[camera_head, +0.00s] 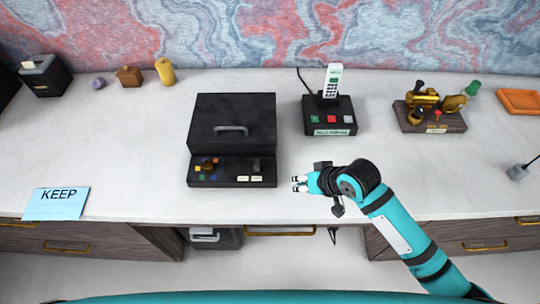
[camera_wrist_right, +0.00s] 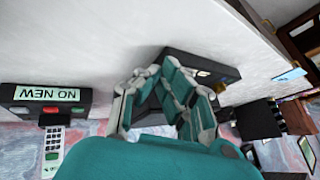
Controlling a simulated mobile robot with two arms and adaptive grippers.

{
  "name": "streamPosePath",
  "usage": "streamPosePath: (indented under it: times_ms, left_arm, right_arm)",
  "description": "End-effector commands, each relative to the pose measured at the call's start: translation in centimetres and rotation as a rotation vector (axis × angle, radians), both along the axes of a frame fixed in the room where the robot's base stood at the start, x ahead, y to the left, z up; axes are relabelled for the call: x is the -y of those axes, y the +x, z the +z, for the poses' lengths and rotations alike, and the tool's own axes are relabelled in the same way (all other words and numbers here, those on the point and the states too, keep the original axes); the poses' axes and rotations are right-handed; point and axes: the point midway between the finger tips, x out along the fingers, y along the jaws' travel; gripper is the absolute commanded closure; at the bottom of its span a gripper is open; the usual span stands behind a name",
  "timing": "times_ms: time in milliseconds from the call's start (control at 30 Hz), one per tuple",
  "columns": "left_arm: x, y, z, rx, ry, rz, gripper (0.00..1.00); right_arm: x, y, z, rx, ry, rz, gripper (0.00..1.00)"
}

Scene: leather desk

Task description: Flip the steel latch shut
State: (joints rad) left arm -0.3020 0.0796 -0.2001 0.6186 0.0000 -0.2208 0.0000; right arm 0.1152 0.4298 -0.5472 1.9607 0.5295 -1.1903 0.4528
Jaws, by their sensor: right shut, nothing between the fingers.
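A black box (camera_head: 232,110) stands on the desk left of centre in the head view. A grey metal handle-like piece (camera_head: 231,130) lies on its sloping lid; I cannot tell for sure whether this is the steel latch. Its front panel (camera_head: 229,181) has coloured buttons and a small dark raised part (camera_head: 257,166). My right gripper (camera_head: 298,184) is shut and empty, to the right of the panel and apart from it. In the right wrist view, the gripper's fingers (camera_wrist_right: 165,92) partly hide the black box (camera_wrist_right: 190,56). My left gripper is not in view.
A phone dock (camera_head: 331,117) stands behind my right gripper. A brass device on a wooden base (camera_head: 430,123) and an orange tray (camera_head: 519,102) are farther right. A blue KEEP card (camera_head: 56,203) lies at the left front edge.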

Motion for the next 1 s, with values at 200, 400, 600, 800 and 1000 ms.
streamPosePath:
  times_ms: [200, 400, 600, 800, 1000]
  left_arm:
    - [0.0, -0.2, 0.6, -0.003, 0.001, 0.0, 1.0]
    - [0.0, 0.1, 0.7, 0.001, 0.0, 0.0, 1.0]
    - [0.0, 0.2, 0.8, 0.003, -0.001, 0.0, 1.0]
    - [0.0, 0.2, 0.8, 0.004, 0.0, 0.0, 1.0]
    - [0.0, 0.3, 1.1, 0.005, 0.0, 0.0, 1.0]
  right_arm:
    - [-0.1, 3.9, 3.7, -0.034, 0.059, -0.023, 1.0]
    - [0.2, 5.1, 4.9, -0.063, 0.084, -0.05, 1.0]
    - [0.3, 5.2, 5.1, -0.068, 0.088, -0.055, 1.0]
    - [0.2, 5.2, 5.0, -0.067, 0.088, -0.054, 1.0]
    - [-0.7, 5.9, 3.6, -0.069, 0.089, -0.054, 1.0]
